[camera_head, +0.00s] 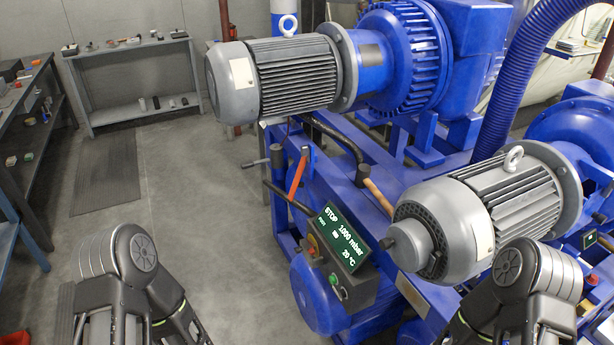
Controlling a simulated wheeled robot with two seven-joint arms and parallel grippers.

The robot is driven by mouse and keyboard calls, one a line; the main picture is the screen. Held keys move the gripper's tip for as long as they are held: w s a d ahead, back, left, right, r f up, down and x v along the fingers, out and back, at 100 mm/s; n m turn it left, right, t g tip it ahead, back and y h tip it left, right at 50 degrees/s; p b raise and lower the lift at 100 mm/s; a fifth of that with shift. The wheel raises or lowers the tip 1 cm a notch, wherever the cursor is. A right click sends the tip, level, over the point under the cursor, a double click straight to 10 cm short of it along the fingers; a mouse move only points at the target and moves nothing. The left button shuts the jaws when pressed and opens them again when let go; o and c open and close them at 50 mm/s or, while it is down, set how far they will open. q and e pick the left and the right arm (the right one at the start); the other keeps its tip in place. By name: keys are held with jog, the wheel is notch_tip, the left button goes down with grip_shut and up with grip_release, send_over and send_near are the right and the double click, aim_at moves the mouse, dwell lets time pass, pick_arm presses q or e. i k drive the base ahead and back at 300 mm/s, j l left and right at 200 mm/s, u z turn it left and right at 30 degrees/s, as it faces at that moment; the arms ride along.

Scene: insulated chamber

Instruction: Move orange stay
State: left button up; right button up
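An orange-red bar (297,174), the only orange stay-like part I can make out, stands tilted against the near side of the blue pump frame (339,165). Its upper end is beside a dark bent bar and its lower end is near the frame's lower rail. Links of my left arm show at the lower left and links of my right arm at the lower right. Both are well apart from the orange-red bar. Neither gripper's fingers can be seen.
A control box with a lit display (341,236) sits below the bar. Two grey motors (293,77) (482,210) overhang the frame. A wooden-coloured handle (379,196) lies to the right. Grey shelves (133,77) stand at the back left.

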aim_at(297, 183)
jog(key=i+j+z, duration=0.2)
jog(key=j, duration=0.2)
jog(key=i+j+z, duration=0.2)
jog(key=j, duration=0.2)
jog(key=i+j+z, duration=0.2)
jog(key=j, duration=0.25)
jog(key=j+z, duration=0.15)
jog(key=j, duration=0.3)
jog(key=i+j+z, duration=0.2)
jog(key=j, duration=0.3)
jog(key=j+z, duration=0.2)
jog(key=j, duration=0.3)
jog(key=i+j+z, duration=0.2)
jog(key=j, duration=0.25)
jog(key=i+j+z, duration=0.2)
jog(key=j, duration=0.25)
jog(key=j+z, duration=0.2)
jog(key=j, duration=0.3)
jog(key=i+j+z, duration=0.2)
jog(key=j, duration=0.3)
jog(key=k, duration=0.1)
